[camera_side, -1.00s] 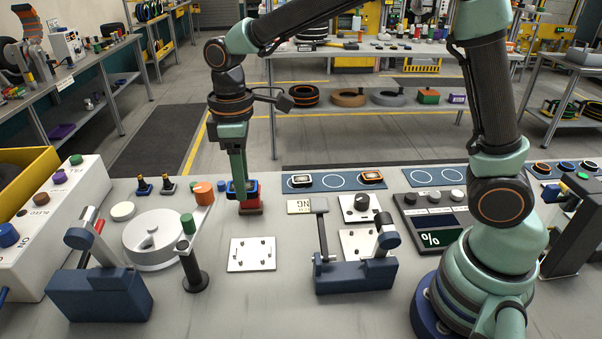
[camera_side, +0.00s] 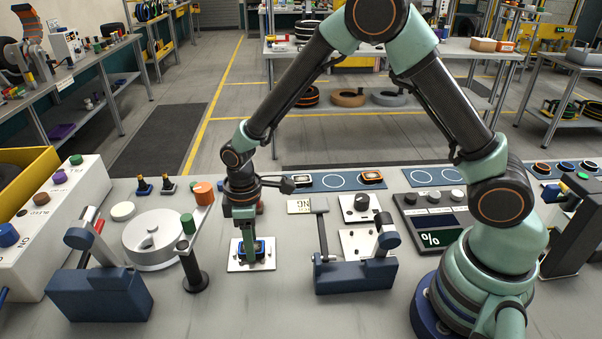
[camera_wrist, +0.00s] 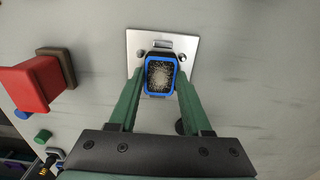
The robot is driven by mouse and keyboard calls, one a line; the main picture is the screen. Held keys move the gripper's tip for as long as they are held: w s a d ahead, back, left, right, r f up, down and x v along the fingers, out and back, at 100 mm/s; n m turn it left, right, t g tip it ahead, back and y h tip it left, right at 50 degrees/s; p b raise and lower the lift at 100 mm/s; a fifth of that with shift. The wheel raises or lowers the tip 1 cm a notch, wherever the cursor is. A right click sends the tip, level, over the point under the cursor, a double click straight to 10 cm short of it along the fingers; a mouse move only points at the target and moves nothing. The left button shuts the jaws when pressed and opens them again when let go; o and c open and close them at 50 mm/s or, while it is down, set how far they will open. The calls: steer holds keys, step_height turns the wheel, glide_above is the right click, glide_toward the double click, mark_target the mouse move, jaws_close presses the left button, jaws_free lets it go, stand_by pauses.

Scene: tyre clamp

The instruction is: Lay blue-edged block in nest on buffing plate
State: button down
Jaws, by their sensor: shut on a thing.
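The blue-edged block (camera_wrist: 160,74) has a bright blue rim around a speckled grey face. My gripper (camera_wrist: 160,88) is shut on it, one green finger on each side. The white buffing plate (camera_wrist: 189,46) lies under the block in the wrist view, with small pegs showing around it. In the side view my gripper (camera_side: 252,254) points straight down over the plate (camera_side: 236,266), with the block (camera_side: 262,250) low between the fingers. I cannot tell whether the block touches the plate. The nest is mostly hidden beneath the block.
A red block-shaped stand (camera_wrist: 30,88) is left of the plate in the wrist view. In the side view, a black post with a green top (camera_side: 192,270) stands left of the plate. A dark blue clamp base (camera_side: 354,278) is to the right. Bare bench lies in front.

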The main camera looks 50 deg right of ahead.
steer(key=shift+f, duration=0.1)
steer(key=shift+c, duration=1.7)
jaws_free()
step_height(320, 180, up, 12)
steer(key=s+d+r+m+t, duration=0.5)
steer(key=s+d+r+m, duration=0.4)
steer(key=s+d+r, duration=0.2)
steer(key=shift+s+d+r+t, duration=0.2)
steer(key=shift+d+r+t, duration=0.15)
steer(key=shift+d, duration=0.7)
steer(key=shift+r, duration=0.1)
